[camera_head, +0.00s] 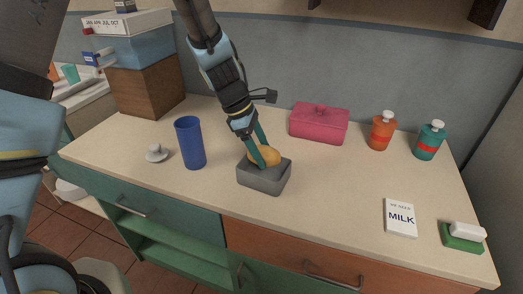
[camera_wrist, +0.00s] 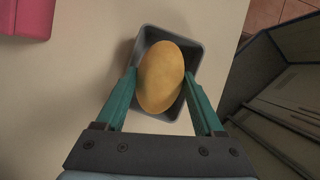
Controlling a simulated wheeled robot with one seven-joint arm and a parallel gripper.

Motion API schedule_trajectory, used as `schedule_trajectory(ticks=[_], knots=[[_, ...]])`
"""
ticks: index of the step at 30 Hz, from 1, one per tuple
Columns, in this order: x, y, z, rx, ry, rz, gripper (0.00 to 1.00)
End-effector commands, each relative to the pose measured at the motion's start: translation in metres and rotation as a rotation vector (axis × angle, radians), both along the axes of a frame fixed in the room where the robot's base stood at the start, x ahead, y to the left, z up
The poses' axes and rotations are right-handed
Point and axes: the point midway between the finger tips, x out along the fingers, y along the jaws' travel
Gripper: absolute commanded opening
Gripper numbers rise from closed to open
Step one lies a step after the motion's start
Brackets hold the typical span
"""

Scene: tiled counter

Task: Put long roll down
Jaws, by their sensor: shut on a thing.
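The long roll (camera_head: 264,156) is a tan-orange, oval bread roll. It is at the grey rectangular tin (camera_head: 263,181) in the middle of the counter, within the tin's outline in the wrist view. My gripper (camera_head: 261,157) is shut on the roll, with one teal finger on each side. In the wrist view the roll (camera_wrist: 161,77) lies between the fingertips, over the grey tin (camera_wrist: 150,37). I cannot tell whether the roll touches the tin's floor. The fingers hide part of the roll in the head view.
A pink box (camera_head: 319,123) is behind right. Orange (camera_head: 381,132) and teal (camera_head: 429,141) bottles, a milk card (camera_head: 400,217) and a sponge (camera_head: 463,236) are at right. Counter right of the tin is clear.

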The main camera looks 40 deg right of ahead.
Motion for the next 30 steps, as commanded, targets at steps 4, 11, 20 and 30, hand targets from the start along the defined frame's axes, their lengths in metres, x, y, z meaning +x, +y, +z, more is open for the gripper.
schedule_trajectory(ticks=[4, 11, 20, 30], knots=[[0.000, 0.000, -0.004, -0.001, -0.001, -0.001, 0.06], [0.000, 0.000, -0.007, 0.000, 0.000, -0.001, 0.06], [0.000, 0.000, -0.016, 0.000, 0.000, 0.000, 0.06], [0.000, 0.000, -0.016, 0.000, 0.000, -0.001, 0.92]])
